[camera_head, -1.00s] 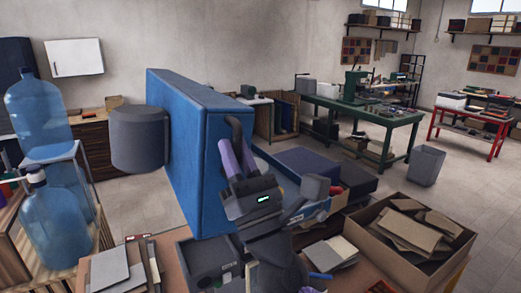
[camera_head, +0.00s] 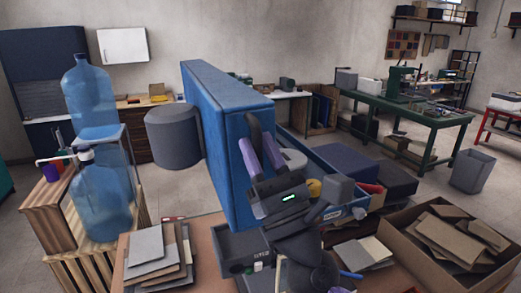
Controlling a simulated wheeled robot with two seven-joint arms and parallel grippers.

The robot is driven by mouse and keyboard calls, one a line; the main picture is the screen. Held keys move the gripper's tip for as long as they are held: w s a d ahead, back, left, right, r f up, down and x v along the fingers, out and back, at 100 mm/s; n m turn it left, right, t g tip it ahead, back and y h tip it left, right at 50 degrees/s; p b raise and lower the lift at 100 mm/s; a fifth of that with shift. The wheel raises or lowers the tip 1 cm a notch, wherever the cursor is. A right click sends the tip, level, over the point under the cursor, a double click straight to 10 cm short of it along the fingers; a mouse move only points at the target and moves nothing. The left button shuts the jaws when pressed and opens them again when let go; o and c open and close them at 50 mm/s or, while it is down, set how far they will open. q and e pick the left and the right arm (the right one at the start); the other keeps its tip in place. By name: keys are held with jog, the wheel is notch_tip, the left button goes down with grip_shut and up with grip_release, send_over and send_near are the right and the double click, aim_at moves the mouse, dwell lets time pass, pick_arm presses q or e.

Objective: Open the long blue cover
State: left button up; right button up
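The long blue cover (camera_head: 213,135) stands raised, nearly upright, as a tall padded panel in the head view. It rises at the back left of a blue box (camera_head: 325,170), whose inside shows partly. My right gripper (camera_head: 260,142), with purple finger pads, is at the cover's right-hand face. A dark grey piece shows between and above the pads; whether they grip it is unclear. The gripper and wrist hide the cover's lower part and part of the box. My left gripper is not in view.
A cardboard box of scraps (camera_head: 450,245) stands at the front right. Dark blue and black boxes (camera_head: 345,162) lie behind it. Grey sheets (camera_head: 155,255) lie at the front left, near large water bottles (camera_head: 102,200).

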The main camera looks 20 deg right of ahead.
jog(key=shift+o, duration=1.3)
jog(key=shift+f, duration=0.1)
jog(key=b+v, duration=0.6)
jog(key=v, duration=0.3)
jog(key=shift+s+f, duration=0.2)
jog(key=shift+s, duration=0.15)
jog(key=shift+d, duration=0.15)
